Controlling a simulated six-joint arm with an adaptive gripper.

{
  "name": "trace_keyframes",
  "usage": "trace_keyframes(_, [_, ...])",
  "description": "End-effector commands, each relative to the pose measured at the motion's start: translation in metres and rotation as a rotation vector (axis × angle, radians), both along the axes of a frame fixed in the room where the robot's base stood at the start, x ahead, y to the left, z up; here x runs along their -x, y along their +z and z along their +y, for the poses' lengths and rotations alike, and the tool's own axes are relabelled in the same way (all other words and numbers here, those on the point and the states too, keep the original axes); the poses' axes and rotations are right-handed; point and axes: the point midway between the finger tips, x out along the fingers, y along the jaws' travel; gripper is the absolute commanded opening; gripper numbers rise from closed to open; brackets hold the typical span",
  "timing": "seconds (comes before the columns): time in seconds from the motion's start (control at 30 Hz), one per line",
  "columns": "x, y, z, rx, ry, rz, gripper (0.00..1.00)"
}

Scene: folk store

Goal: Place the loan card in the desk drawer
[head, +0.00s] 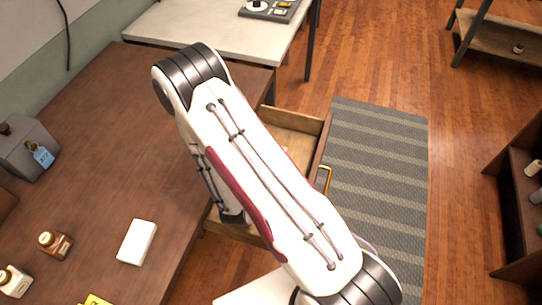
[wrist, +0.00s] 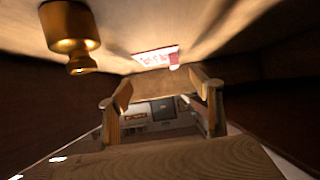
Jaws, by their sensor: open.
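The desk drawer (head: 291,117) is pulled out at the right side of the brown desk, with a brass handle (head: 325,180) on its front. My arm crosses over it and hides much of its inside and most of my gripper. In the wrist view my gripper (wrist: 160,84) shows two tan fingers held apart, with nothing clearly between the tips. A small white card with red marks (wrist: 157,56), likely the loan card, lies flat beyond the fingertips on a pale surface that looks like the drawer bottom. It appears apart from the fingers.
A brass cylinder (wrist: 70,32) stands at upper left in the wrist view. A striped rug (head: 378,160) lies right of the drawer.

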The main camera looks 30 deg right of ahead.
Motion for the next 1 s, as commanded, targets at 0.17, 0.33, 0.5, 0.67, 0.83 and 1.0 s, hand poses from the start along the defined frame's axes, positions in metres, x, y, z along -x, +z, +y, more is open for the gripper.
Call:
trace_keyframes(0.17, [0.008,0.007,0.009,-0.001,0.002,-0.001,0.65])
trace_keyframes(0.33, [0.013,0.01,0.013,0.0,0.0,-0.001,0.65])
trace_keyframes(0.5, [0.014,0.011,0.013,0.0,0.0,-0.001,0.65])
trace_keyframes(0.67, [0.013,0.01,0.013,0.0,0.0,-0.001,0.65])
trace_keyframes(0.83, [0.013,0.01,0.013,0.0,0.0,-0.001,0.65])
trace_keyframes(1.0, [0.013,0.01,0.013,0.0,0.0,-0.001,0.65])
